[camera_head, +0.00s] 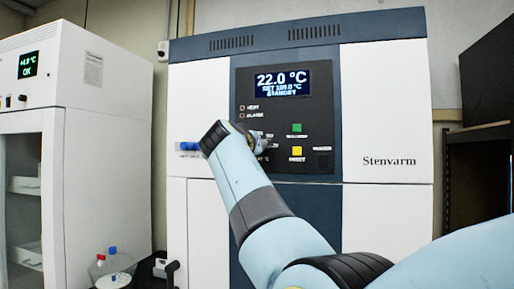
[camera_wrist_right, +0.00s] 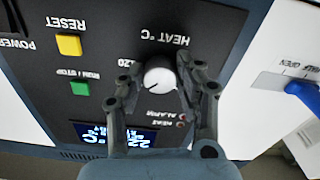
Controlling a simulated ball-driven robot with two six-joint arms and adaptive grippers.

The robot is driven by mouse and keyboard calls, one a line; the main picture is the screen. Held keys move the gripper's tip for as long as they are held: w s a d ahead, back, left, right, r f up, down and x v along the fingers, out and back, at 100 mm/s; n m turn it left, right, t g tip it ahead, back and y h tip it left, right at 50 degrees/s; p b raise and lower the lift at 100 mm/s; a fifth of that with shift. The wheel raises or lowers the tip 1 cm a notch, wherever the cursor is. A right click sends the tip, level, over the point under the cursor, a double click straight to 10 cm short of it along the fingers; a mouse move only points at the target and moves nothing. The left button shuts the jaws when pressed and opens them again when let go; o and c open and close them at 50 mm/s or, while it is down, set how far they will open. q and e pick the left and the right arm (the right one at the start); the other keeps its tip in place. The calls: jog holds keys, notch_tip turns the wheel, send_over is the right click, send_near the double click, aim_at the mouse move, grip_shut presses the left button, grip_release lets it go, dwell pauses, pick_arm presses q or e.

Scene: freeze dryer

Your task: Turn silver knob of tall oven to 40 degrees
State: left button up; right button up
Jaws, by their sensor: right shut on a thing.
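The tall oven (camera_head: 388,110), labelled Stenvarm, stands straight ahead in the head view. Its display (camera_head: 284,83) reads 22.0 °C with a smaller SET line, hard to read exactly, and STANDBY. The silver knob (camera_wrist_right: 159,78) sits under the HEAT °C label in the wrist view, which shows the panel upside down. My right gripper (camera_wrist_right: 160,72) is shut on the knob, one finger on each side. In the head view my right arm mostly hides the knob and gripper. The knob's pointer angle cannot be read clearly. My left gripper is in neither view.
A green button (camera_head: 297,128) and a yellow reset button (camera_head: 297,151) lie right of the knob in the head view. A blue handle (camera_head: 189,146) sticks out at left. A white cabinet (camera_head: 105,130) stands left, a dark shelf (camera_head: 487,140) right.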

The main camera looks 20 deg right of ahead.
jog(key=shift+n, duration=0.3)
jog(key=n+p, duration=0.6)
jog(key=n, duration=2)
jog(key=shift+n, duration=0.3)
dwell(0.5)
jog(key=o, duration=1.1)
jog(key=shift+r, duration=0.15)
jog(key=shift+o, duration=0.2)
